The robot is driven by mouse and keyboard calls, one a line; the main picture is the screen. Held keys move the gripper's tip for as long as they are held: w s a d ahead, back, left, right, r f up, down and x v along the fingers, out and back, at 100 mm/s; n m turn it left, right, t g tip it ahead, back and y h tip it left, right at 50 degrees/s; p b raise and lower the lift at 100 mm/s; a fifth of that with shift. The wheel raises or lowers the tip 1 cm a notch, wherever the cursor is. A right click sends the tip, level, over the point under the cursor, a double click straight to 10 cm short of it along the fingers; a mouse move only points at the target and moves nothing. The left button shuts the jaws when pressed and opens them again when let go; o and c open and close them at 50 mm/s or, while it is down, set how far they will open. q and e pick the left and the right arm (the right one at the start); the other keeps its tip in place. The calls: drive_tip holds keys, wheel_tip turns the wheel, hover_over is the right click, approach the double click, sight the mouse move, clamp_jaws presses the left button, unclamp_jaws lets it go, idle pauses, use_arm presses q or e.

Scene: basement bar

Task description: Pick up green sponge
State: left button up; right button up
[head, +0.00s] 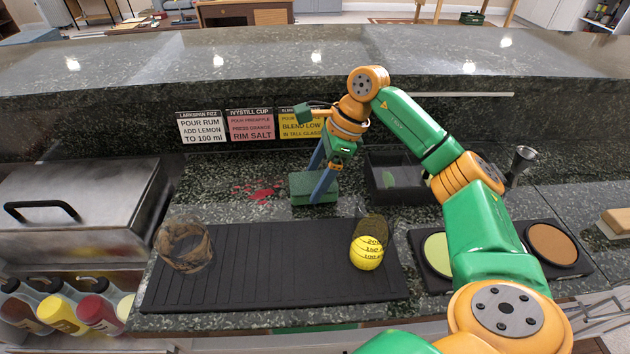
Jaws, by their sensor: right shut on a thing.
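The green sponge (301,188) is a small dark green block at the back of the dark speckled counter, in the middle of the head view. My right gripper (322,192) reaches down to it from above, its two blue fingers closed on the sponge, one in front of it. The sponge appears to be at or just above the counter surface; I cannot tell whether it touches. My left gripper is not in view.
A black ribbed mat (260,265) in front holds a brown-tinted glass (184,246) and a glass with yellow contents (366,252). A black bin (376,188) stands right of the sponge. Red spots (256,189) lie left. Recipe cards (250,125) line the back wall.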

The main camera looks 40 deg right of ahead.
sight(305, 183)
drive_tip(key=r, duration=0.3)
drive_tip(key=shift+a+r, duration=0.2)
drive_tip(key=shift+r, duration=0.1)
drive_tip(key=s+a+r, duration=0.3)
drive_tip(key=a+r, duration=0.1)
drive_tip(key=a, duration=0.2)
drive_tip(key=s+a+r+b, duration=0.1)
drive_tip(key=s+a+r, duration=0.2)
drive_tip(key=a+r, duration=0.2)
drive_tip(key=shift+s+a+r+b, duration=0.2)
drive_tip(key=shift+s+a+b, duration=0.1)
drive_tip(key=shift+a, duration=0.25)
